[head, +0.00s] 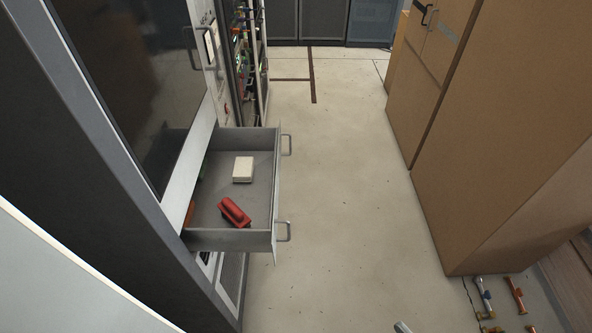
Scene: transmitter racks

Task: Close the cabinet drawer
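The grey drawer (237,239) stands pulled out to the right from the dark cabinet (95,130) on the left. Its front panel is seen nearly edge-on and carries two metal handles, a far one (290,145) and a near one (289,231). Inside lie a small white box (243,169) and a red object (234,212), apart from each other. An orange thing at the drawer's inner left is mostly hidden by the cabinet edge. My gripper cannot be made out in this view.
Several small coloured parts (485,297) lie on the floor at lower right. A rack with cables (243,60) stands beyond the drawer. The pale floor (345,190) between drawer and boxes is clear.

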